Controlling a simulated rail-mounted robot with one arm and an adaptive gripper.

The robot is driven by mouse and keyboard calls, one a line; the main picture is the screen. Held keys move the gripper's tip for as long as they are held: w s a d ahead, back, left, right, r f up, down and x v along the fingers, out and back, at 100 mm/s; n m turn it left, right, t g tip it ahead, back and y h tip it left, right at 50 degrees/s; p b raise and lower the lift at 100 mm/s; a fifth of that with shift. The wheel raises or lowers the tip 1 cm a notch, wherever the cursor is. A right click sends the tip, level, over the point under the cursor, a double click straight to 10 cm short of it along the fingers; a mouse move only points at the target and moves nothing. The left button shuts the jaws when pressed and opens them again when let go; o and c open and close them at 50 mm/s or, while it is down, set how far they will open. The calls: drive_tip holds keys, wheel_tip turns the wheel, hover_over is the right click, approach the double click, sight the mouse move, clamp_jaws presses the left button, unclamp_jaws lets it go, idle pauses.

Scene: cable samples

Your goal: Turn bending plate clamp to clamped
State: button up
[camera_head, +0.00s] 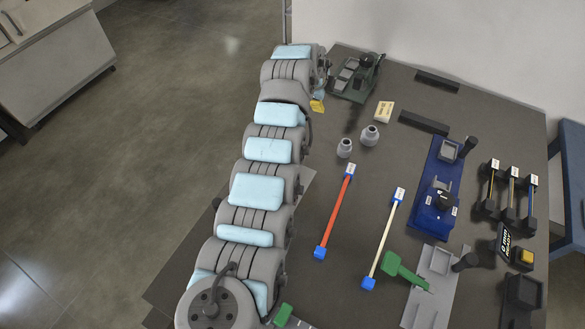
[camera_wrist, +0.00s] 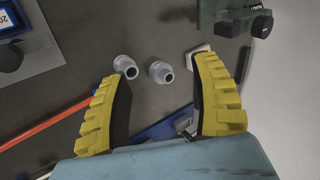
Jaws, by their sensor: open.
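In the head view only a bit of yellow fingertip (camera_head: 317,105) shows, at the table's far left, well away from the blue fixture.
A green fixture (camera_head: 355,78) stands just right of my gripper. Two grey cylindrical parts (camera_head: 369,135) (camera_head: 344,148), a red cable (camera_head: 334,212) and a white cable (camera_head: 384,240) lie between my arm and the blue fixture. Several cable samples (camera_head: 509,193) stand on its right.

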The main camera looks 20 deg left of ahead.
drive_tip(key=s+a+m+g+y+b, duration=0.1)
drive_tip(key=s+a+m+g+b, duration=0.15)
drive_tip(key=s, duration=0.45)
drive_tip(key=s+a+m+g+y+b, duration=0.1)
drive_tip(key=s+a+m+g+b, duration=0.2)
drive_tip(key=s, duration=0.4)
drive_tip(key=shift+n+g, duration=0.35)
drive_tip(key=shift+n, duration=0.1)
wheel_tip(320, 180, down, 17)
drive_tip(key=shift+w+d+r+b, duration=0.1)
drive_tip(key=shift+d+r+b, duration=0.1)
drive_tip(key=shift+b, duration=0.55)
clamp_jaws()
